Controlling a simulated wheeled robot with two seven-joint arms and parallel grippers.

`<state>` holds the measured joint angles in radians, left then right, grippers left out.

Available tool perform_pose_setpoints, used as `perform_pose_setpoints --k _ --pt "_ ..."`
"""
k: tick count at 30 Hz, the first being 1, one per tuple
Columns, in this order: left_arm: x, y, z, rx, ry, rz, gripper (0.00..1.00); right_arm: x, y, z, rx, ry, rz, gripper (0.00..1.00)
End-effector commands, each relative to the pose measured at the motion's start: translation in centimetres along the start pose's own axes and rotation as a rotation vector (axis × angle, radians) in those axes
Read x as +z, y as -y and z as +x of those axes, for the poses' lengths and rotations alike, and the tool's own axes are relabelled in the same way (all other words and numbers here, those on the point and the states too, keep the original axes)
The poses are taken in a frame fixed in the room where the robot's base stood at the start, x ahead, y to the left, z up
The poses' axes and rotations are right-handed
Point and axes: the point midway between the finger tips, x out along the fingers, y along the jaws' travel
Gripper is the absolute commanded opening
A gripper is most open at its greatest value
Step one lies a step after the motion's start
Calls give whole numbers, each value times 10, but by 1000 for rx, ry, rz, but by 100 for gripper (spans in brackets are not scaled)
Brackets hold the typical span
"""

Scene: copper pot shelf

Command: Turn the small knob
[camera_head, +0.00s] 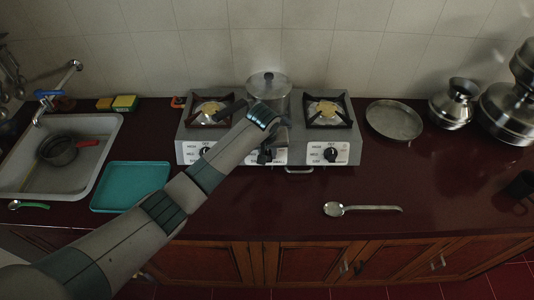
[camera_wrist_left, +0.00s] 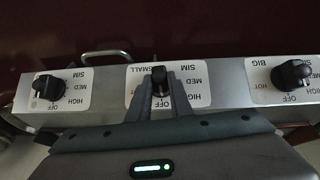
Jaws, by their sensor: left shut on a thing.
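The small knob (camera_wrist_left: 159,76) is the black middle knob on the stove's front panel, on a white label marked SMALL. My left gripper (camera_wrist_left: 161,92) is shut on it, with a grey finger on each side. In the wrist view the knob's grip stands upright in the picture, unlike the tilted knobs beside it. In the head view my left gripper (camera_head: 268,150) reaches the middle of the stove front and partly hides this knob. My right gripper is in neither view.
The stove (camera_head: 342,103) has another knob (camera_head: 330,154) at right and one at left, marked BIG (camera_wrist_left: 291,74) in the wrist view. A lidded pot (camera_head: 268,86) stands behind my gripper. A teal tray (camera_head: 130,186) and a spoon (camera_head: 360,208) lie on the counter.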

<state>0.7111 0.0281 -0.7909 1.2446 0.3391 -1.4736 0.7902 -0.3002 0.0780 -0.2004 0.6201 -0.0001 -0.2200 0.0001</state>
Motion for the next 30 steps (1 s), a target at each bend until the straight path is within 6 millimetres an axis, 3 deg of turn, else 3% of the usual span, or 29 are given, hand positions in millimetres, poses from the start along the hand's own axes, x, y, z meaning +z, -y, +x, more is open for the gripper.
perform_pose_setpoints --k 21,22,24,30 --pt "3 -1 2 -72 5 78 0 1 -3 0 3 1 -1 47" --pt "3 -1 2 -72 5 78 26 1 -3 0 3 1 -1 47" --pt "2 -1 2 -72 5 78 38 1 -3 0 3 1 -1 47" --pt "1 -1 1 -70 3 77 38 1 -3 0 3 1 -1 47"
